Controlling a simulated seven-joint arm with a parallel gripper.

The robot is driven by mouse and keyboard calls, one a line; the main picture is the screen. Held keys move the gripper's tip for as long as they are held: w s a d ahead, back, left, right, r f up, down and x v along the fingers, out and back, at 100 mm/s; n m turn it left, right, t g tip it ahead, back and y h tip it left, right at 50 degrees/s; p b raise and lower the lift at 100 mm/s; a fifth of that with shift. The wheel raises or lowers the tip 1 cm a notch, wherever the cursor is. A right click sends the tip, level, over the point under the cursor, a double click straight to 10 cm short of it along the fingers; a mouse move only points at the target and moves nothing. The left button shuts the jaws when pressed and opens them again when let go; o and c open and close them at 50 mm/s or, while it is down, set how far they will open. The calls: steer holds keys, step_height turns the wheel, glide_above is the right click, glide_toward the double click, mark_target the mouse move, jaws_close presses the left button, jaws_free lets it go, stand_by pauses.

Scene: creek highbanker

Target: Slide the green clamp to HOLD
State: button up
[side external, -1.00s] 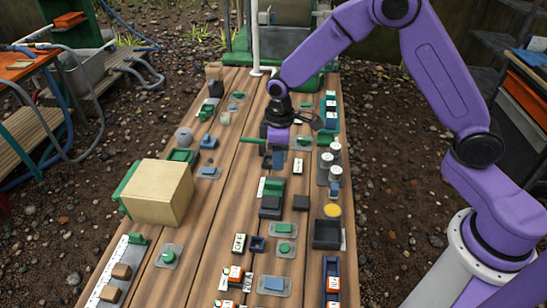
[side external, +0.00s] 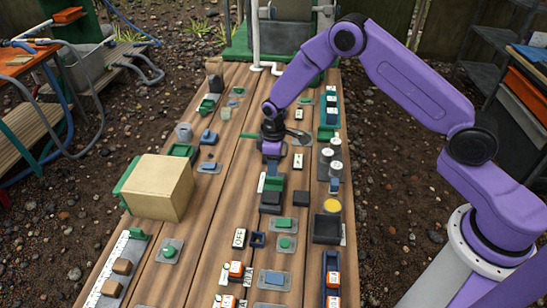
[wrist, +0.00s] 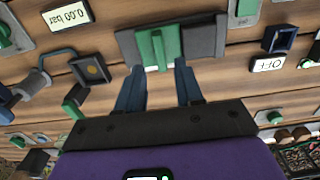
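The green clamp (side external: 273,183) sits on a dark grey rail block on the plank table, beside a white label strip (side external: 261,183) too small to read. My gripper (side external: 271,163) is just above and behind the clamp in the side view. In the wrist view its two blue-grey fingers (wrist: 159,68) are apart and empty, with their tips at the near edge of the tab, one on either side. I cannot tell whether they touch it. No HOLD marking is legible.
A tan box (side external: 165,188) stands at the left. A dark open tray (side external: 326,229) and a yellow disc (side external: 332,205) are to the clamp's right. A "0.00 bar" display (wrist: 67,14) and an OFF label (wrist: 268,64) flank it in the wrist view.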

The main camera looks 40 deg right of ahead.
steer(key=shift+f, duration=2.4)
jaws_close()
steer(key=c, duration=0.6)
jaws_free()
steer(key=shift+s+a, duration=0.5)
steer(key=shift+s, duration=0.05)
steer(key=shift+o, duration=0.4)
steer(key=o, duration=0.5)
